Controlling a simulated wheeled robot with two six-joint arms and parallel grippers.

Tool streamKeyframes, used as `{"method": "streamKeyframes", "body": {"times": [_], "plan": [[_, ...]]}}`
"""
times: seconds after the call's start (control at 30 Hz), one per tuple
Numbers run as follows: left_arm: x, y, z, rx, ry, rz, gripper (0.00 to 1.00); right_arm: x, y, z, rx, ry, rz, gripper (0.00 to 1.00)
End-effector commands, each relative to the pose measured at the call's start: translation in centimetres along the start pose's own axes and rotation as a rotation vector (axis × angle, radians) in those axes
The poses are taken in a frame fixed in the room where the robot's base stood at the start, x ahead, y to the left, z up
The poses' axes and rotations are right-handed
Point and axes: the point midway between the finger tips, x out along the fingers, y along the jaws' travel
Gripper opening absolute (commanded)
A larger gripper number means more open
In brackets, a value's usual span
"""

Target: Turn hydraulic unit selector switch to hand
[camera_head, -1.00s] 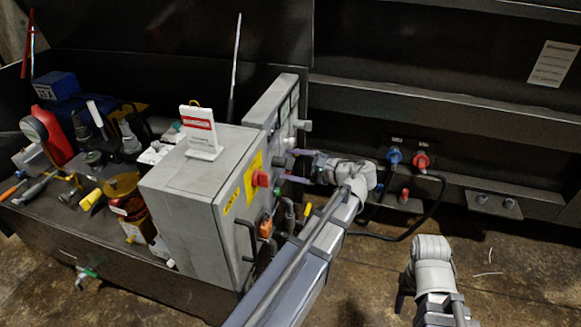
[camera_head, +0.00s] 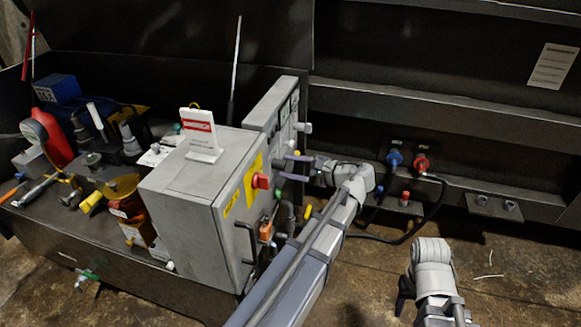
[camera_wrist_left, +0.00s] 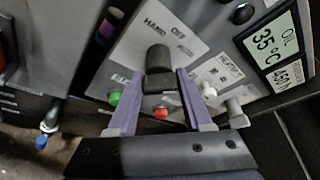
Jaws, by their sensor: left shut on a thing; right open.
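The selector switch is a black knob (camera_wrist_left: 158,62) on a light plate (camera_wrist_left: 207,60) marked HAND, OFF and a third word too blurred to read. In the left wrist view the knob stands between the two purple fingers of my left gripper (camera_wrist_left: 158,88), which is shut on it. Which mark the knob points to I cannot tell. In the head view my left gripper (camera_head: 285,168) reaches the front of the grey panel box (camera_head: 270,112), and the knob is hard to make out there. My right gripper (camera_head: 403,292) is open and empty, low at the right.
Green (camera_wrist_left: 114,97) and red (camera_wrist_left: 160,113) buttons sit below the knob, close to the fingers. A display (camera_wrist_left: 270,40) is at the right. A larger grey cabinet (camera_head: 190,210) with a red rotary switch (camera_head: 261,181) stands left of my left arm. Blue (camera_head: 394,158) and red (camera_head: 421,162) connectors lie right.

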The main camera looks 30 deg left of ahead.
Motion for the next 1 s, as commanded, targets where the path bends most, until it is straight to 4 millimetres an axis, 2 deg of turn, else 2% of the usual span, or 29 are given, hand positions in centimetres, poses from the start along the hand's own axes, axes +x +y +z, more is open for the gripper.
{"method": "streamKeyframes", "body": {"times": [0.07, 0.47, 1.0], "plan": [[0.0, 0.0, 0.0, 0.000, 0.000, 0.001, 0.00, 0.0, 0.0, 0.0, 0.000, 0.000, 0.000, 0.53], [0.0, 0.2, -0.1, -0.062, 0.000, -0.027, 0.00, 0.7, -0.1, -0.1, -0.001, 0.000, -0.001, 0.53], [0.1, 0.5, -0.3, -0.492, 0.002, -0.204, 0.00, 4.4, -0.6, -0.3, -0.006, 0.002, -0.004, 0.53]]}}
